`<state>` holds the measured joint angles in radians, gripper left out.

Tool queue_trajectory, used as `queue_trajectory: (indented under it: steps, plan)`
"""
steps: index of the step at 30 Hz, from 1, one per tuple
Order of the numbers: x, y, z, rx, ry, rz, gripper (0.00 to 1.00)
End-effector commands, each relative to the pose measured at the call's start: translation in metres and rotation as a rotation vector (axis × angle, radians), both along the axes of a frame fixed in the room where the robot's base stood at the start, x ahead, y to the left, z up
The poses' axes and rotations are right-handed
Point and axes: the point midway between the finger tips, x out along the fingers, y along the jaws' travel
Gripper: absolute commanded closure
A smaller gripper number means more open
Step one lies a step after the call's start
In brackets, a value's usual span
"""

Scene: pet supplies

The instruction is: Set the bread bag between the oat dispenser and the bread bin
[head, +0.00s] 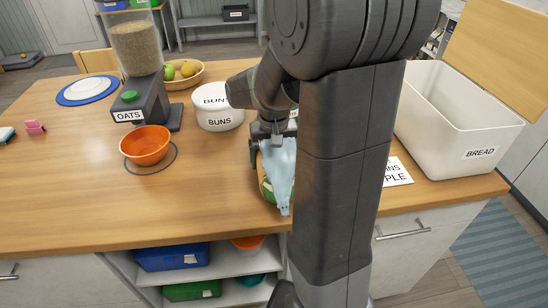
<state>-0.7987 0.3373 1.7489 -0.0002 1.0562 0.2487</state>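The oat dispenser (143,92), with a clear hopper and a dark base labelled OATS, stands at the left of the counter. The bread bin (455,138) is a white open box labelled BREAD at the right end, its wooden lid raised. A bag with a pale blue part (279,172) and green and orange sides, apparently the bread bag, is at the middle of the counter. My gripper (273,140) points down at the bag's top, with a finger visible on its left side. My arm hides the bag's right side, and the grip is unclear.
A white BUNS canister (219,121) stands left of my gripper. An orange bowl (146,150) sits before the dispenser, and a fruit bowl (186,84) behind it. A partly hidden white card (398,176) lies beside the bin.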

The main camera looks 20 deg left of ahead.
Motion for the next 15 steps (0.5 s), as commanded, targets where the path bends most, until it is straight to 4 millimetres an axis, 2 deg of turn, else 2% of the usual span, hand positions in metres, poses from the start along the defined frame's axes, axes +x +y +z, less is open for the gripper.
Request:
queue_trajectory:
  steps: [10,11,13,15]
  plan:
    - [0.0003,0.0002,-0.0031,0.001,-0.001,0.0,0.56]
    - [0.0001,0.0,-0.003,0.0,0.0,0.0,0.13]
    - [0.0002,0.0001,-0.0025,0.001,-0.001,0.0,0.0]
    - [0.0002,0.0001,-0.0024,0.001,-0.001,0.0,0.0]
